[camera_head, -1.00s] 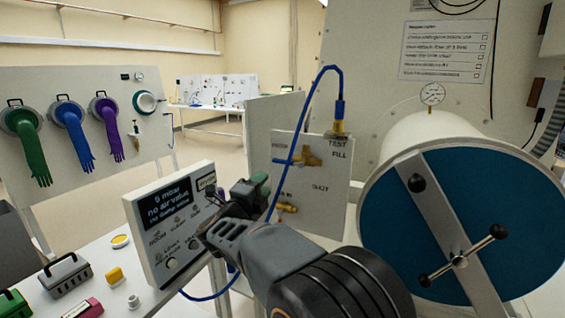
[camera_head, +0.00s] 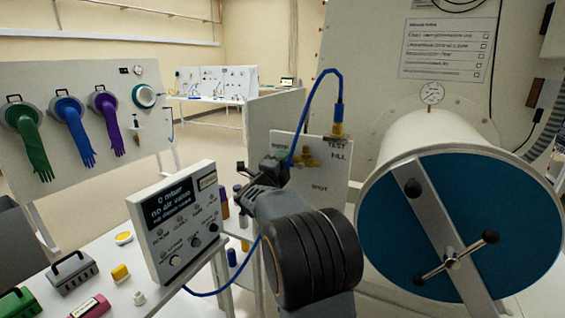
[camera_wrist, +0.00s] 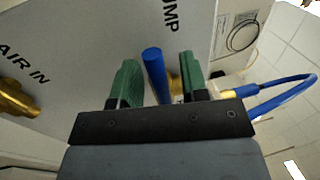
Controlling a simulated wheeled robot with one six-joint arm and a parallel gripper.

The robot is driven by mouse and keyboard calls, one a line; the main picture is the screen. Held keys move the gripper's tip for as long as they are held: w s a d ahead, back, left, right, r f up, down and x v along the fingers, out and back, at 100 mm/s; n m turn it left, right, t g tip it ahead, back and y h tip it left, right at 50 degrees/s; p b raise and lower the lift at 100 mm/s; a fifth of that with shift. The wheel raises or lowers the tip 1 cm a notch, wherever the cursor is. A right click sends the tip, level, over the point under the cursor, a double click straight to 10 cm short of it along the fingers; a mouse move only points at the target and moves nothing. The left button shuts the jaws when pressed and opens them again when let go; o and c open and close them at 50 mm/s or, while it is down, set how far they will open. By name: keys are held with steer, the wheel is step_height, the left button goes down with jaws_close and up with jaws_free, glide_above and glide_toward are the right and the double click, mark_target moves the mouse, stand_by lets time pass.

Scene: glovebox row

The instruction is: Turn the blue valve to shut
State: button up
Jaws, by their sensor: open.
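The valve panel (camera_head: 325,180) is a white plate with brass fittings and the words TEST and FILL. My gripper (camera_head: 272,170) is at its left part and covers the blue valve in the head view. In the wrist view my gripper (camera_wrist: 158,62) is open, with one green finger on each side of the blue valve's handle (camera_wrist: 154,75). The handle stands between the fingers, with a gap on the left; I cannot tell whether the right finger touches it. The brass behind it is partly hidden. PUMP is printed beside it.
A blue hose (camera_head: 318,85) arches over the panel. A control box (camera_head: 178,222) reading 0 mbar stands left of my arm. A large round blue door (camera_head: 500,225) with a cross handle is at right. Gloves hang on a board (camera_head: 90,90) at left.

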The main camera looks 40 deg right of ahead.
steer(key=shift+c, duration=0.3)
jaws_close()
stand_by(0.3)
